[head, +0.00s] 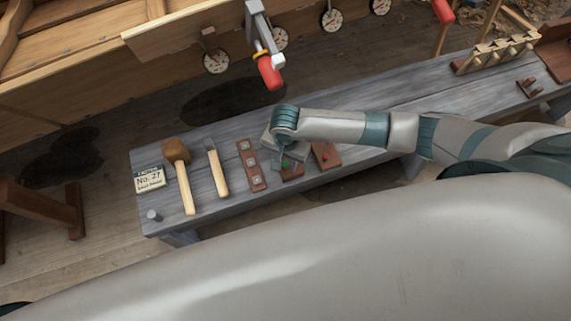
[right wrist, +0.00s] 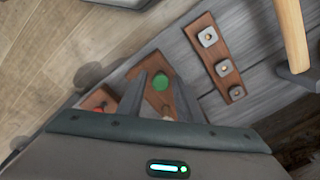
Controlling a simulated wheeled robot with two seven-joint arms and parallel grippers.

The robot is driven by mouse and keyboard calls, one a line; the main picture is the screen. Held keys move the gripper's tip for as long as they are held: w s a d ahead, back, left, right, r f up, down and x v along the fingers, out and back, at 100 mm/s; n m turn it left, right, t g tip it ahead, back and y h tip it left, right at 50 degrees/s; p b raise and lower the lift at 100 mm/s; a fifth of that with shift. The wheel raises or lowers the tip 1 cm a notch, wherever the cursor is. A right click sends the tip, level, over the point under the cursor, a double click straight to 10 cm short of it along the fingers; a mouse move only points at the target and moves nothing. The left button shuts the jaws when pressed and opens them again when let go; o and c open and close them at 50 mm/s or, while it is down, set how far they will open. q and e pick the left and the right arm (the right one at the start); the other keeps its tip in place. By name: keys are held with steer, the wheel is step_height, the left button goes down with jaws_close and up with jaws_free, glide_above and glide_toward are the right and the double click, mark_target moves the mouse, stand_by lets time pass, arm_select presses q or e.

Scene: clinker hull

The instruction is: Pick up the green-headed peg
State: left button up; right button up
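The green-headed peg (head: 286,163) stands on a reddish-brown wooden block (head: 292,175) on the grey bench, partly covered by my right gripper (head: 281,160). In the right wrist view, the round green head of the peg (right wrist: 161,83) shows between the tips of my right gripper (right wrist: 163,82). Its two fingers are apart, with one on each side of the head, and I see no contact. The peg's shaft is hidden under the head. My left gripper is not in view.
A red-headed peg (head: 324,156) on another block is close on the right. A brown strip with square metal plates (head: 252,164), a chisel (head: 217,172), a mallet (head: 180,172) and a card (head: 149,180) lie to the left. A rack (head: 495,52) stands at the bench's far right.

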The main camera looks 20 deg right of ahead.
mark_target(286, 163)
stand_by(0.3)
jaws_close()
steer(key=shift+r, duration=0.5)
step_height(286, 163, up, 3)
steer(key=shift+s+r, duration=0.1)
steer(key=shift+r, duration=0.1)
steer(key=s+d+r, duration=0.6)
steer(key=s+d, duration=0.1)
steer(key=s, duration=0.2)
steer(key=shift+d+r, duration=0.2)
steer(key=shift+r, duration=0.15)
